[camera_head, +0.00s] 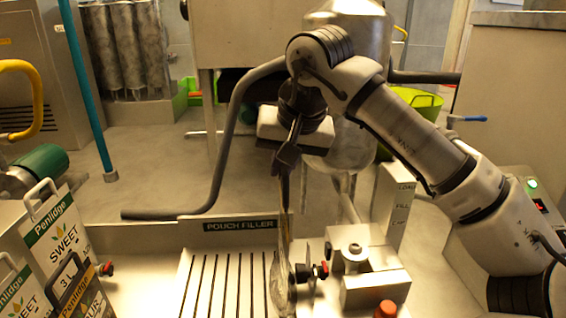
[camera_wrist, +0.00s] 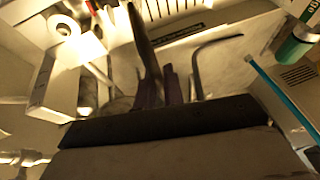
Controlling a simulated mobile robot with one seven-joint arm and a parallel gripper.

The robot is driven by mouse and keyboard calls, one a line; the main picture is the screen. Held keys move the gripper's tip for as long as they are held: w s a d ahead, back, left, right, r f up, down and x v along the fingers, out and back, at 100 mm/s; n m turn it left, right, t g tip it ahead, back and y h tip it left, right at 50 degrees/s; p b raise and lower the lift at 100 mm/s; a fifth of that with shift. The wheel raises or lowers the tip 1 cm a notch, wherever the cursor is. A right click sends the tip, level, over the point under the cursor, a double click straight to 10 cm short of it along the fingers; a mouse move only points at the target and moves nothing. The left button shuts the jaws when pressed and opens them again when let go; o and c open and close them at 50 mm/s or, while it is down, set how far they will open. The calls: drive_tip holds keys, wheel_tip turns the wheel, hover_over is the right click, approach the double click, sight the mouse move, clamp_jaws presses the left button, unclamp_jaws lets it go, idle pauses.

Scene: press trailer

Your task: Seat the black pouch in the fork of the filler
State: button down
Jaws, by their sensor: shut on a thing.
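My gripper (camera_head: 287,160) points down above the filler, its jaws shut on a thin upright thing seen almost edge-on, the black pouch (camera_head: 284,208). Its printed face is not readable from here. In the wrist view the pouch (camera_wrist: 142,40) is a dark narrow strip running up from my gripper (camera_wrist: 163,88). The filler (camera_head: 375,285) stands below and to the right, a metal block with a round fitting and a red knob. The pouch's lower end overlaps the small parts at the filler's left side, where I cannot clearly make out the fork or any contact.
Several Penlidge pouches (camera_head: 50,235) stand at the lower left. A slotted drain plate (camera_head: 222,285) lies left of the filler. A dark bent pipe (camera_head: 225,150) runs behind the pouch. A label post (camera_head: 393,200) stands right of it. The counter behind is largely open.

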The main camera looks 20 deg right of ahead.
drive_tip(key=shift+f, duration=0.1)
drive_tip(key=c, duration=1.4)
unclamp_jaws()
drive_tip(key=shift+c, duration=0.2)
drive_tip(key=v, duration=1.3)
drive_tip(key=shift+s+r+b, duration=0.15)
drive_tip(key=shift+r+b, duration=0.2)
drive_tip(key=shift+b, duration=0.05)
